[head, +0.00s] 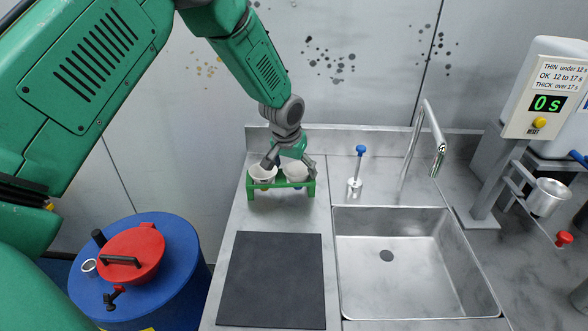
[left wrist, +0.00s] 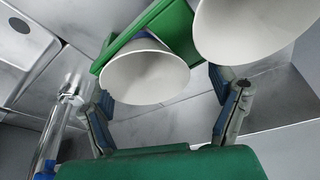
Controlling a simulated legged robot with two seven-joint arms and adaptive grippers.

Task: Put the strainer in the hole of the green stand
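The green stand (head: 282,186) is at the back of the counter, left of the sink; part of it shows in the left wrist view (left wrist: 120,42). Two white cone-like strainers are at the stand, a left one (head: 262,175) and a right one (head: 296,172). They show in the left wrist view as a nearer, larger cone (left wrist: 245,28) and a smaller cone (left wrist: 145,77). My left gripper (head: 289,167) points down over the stand, open, one finger either side of the right strainer. In the wrist view its fingers (left wrist: 162,88) look apart. Finger contact and the strainers' seating are unclear.
A dark mat (head: 271,280) lies in front of the stand. A steel sink (head: 412,265) with a tap (head: 430,125) is to the right. A blue-topped tool (head: 357,172) stands behind the sink. A blue drum (head: 175,270) with a red lid part is at lower left.

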